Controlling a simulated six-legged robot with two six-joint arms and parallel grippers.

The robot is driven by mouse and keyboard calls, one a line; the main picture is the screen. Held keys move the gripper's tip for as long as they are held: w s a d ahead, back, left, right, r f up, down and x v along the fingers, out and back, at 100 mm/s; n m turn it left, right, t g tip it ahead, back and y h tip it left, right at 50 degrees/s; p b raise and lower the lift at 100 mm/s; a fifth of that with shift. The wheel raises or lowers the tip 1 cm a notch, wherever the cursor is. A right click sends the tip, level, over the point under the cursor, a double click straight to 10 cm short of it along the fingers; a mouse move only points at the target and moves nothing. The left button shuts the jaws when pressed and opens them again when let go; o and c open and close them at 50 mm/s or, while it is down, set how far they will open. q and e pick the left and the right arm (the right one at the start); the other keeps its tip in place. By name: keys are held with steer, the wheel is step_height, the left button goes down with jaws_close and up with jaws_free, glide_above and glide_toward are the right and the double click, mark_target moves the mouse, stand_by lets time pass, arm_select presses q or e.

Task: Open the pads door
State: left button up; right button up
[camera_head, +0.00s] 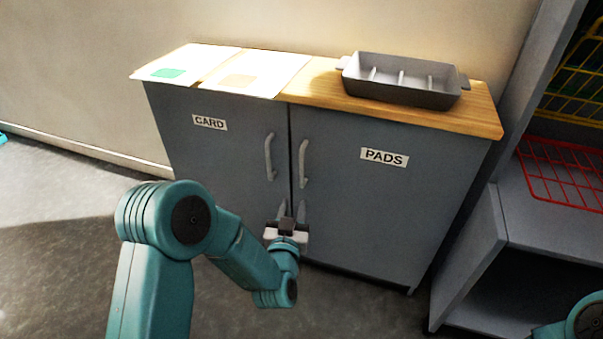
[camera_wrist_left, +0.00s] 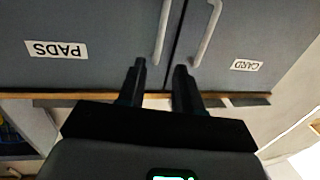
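The pads door (camera_head: 375,205) is the grey right-hand door of a low cabinet and looks shut. Its label reads PADS (camera_head: 384,158). Its upright pale handle (camera_head: 303,163) is near the seam between the doors. My left gripper (camera_head: 291,209) is in front of the cabinet, below this handle. In the left wrist view, which is upside down, the gripper (camera_wrist_left: 160,69) has its fingers apart and nothing held. The pads handle (camera_wrist_left: 162,32) shows beyond and between the fingertips, apparently untouched. My right gripper is out of view.
The card door (camera_head: 225,165) with its own handle (camera_head: 269,156) is on the left. A grey divided tray (camera_head: 402,97) and two sheets with green (camera_head: 185,62) and tan patches lie on the cabinet's wooden top. A shelf unit with a red wire rack (camera_head: 560,178) stands at right.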

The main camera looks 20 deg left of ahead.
mark_target(302, 170)
arm_select(q)
steer(key=w+b, duration=0.1)
steer(key=w, duration=0.4)
steer(key=w+a+b, duration=0.1)
steer(key=w, duration=0.3)
steer(key=w+a+b, duration=0.1)
steer(key=w, duration=0.4)
steer(key=shift+w+a, duration=0.25)
steer(key=shift+w, duration=0.45)
jaws_close()
